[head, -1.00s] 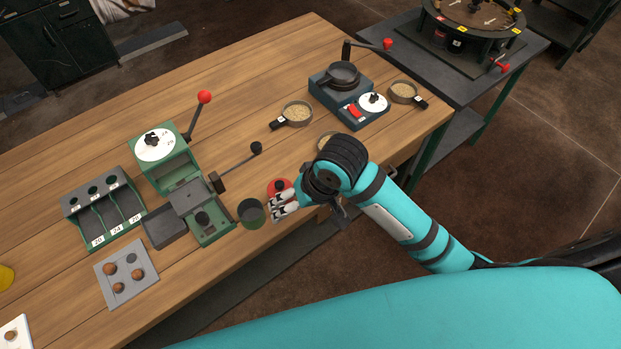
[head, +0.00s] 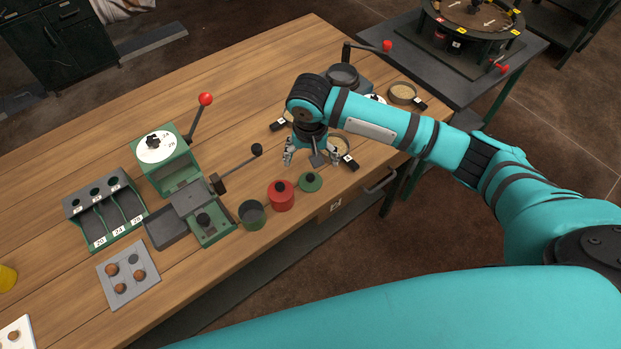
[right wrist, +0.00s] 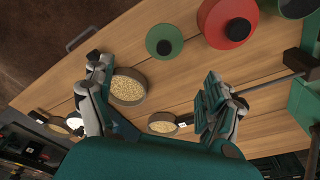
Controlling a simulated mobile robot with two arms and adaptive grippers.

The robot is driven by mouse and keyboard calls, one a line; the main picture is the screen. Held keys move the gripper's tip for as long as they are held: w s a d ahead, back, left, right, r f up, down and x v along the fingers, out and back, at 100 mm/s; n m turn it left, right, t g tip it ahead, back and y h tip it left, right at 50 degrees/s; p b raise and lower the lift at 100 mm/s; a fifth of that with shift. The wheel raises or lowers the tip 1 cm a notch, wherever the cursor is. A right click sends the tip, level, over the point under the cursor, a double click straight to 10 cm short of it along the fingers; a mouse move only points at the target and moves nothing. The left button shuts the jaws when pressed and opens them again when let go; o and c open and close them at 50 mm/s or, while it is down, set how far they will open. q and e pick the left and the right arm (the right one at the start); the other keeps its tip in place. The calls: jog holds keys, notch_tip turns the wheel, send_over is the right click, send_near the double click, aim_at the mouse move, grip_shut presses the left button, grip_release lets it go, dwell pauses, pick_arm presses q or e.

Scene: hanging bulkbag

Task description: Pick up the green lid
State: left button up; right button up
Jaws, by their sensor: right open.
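The green lid (head: 311,182) with a dark knob lies on the wooden table near its front edge, just right of a red-lidded container (head: 281,197). In the right wrist view the green lid (right wrist: 155,32) shows at the top, beyond the fingertips. My right gripper (head: 312,157) is open and empty, pointing down above the table, a little behind the lid in the head view. Its two spread fingers (right wrist: 155,78) also show in the right wrist view, apart from the lid. My left gripper is in neither view.
An open green cup (head: 251,215) stands left of the red-lidded container, beside a green lever device (head: 207,222). Pans of grain (head: 340,146) lie close to the right gripper. The table's front edge (head: 330,205) is just before the lid.

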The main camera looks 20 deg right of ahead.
aim_at(310, 177)
jog(key=f, duration=0.3)
jog(key=shift+w+f, duration=0.25)
notch_tip(310, 177, down, 5)
jog(key=shift+s+a+r+p, duration=0.1)
jog(key=shift+s+r+p, duration=0.05)
jog(key=shift+p, duration=0.55)
jog(key=shift+f, duration=0.45)
jog(key=c, duration=1.1)
jog(key=shift+o, duration=0.2)
